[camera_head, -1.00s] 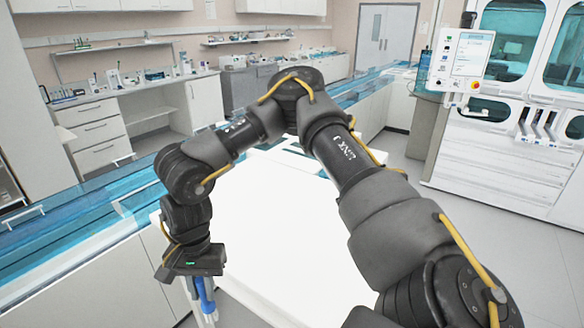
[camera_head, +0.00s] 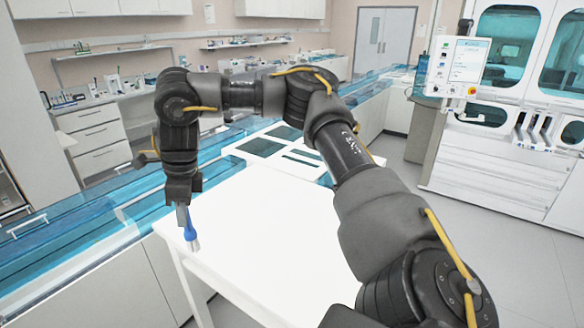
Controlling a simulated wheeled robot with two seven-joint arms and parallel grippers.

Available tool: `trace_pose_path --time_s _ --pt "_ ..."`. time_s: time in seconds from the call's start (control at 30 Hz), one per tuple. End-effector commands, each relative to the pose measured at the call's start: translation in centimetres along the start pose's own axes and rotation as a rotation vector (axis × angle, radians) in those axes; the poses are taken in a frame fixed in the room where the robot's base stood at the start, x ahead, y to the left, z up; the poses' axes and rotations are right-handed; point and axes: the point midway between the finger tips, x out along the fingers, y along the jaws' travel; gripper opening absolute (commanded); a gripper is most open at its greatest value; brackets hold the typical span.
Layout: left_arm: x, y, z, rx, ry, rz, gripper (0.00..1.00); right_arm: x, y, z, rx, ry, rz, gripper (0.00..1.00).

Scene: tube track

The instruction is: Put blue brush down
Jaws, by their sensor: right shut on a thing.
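My right gripper (camera_head: 184,214) points down at the left end of the white table (camera_head: 270,230). It is shut on the blue brush (camera_head: 189,232), whose blue handle shows below the jaws. The brush hangs roughly upright, with its pale lower end (camera_head: 195,245) pointing down over the table's left edge area. I cannot tell whether that end touches the tabletop. The upper part of the brush is hidden by the gripper. My left gripper is not in view.
The rest of the white tabletop is clear. Flat panels with dark openings (camera_head: 262,147) lie beyond it, beside the blue tube track (camera_head: 80,238) running along the left. A white machine with a screen (camera_head: 461,62) stands at the right.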

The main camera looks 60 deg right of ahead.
Motion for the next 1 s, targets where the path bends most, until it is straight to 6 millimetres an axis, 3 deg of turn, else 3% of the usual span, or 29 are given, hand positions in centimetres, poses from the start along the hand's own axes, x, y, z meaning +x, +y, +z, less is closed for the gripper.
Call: trace_pose_path --time_s 0.37,0.47,0.77,0.8,1.0 --pt "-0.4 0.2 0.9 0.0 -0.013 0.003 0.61 -0.5 -0.9 -0.4 0.068 0.0 -0.01 0.0" --pt "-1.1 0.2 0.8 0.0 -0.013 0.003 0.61 -0.1 -2.2 -1.1 0.072 0.001 -0.008 0.0" --pt "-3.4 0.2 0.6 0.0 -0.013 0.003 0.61 2.8 -9.1 -5.0 0.073 0.003 -0.007 0.0" --pt "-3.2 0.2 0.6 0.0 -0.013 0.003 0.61 4.0 -9.6 -5.4 0.07 0.003 -0.006 0.0" --pt "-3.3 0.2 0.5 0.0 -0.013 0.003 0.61 6.9 -11.9 -6.9 0.067 0.002 -0.009 0.0"
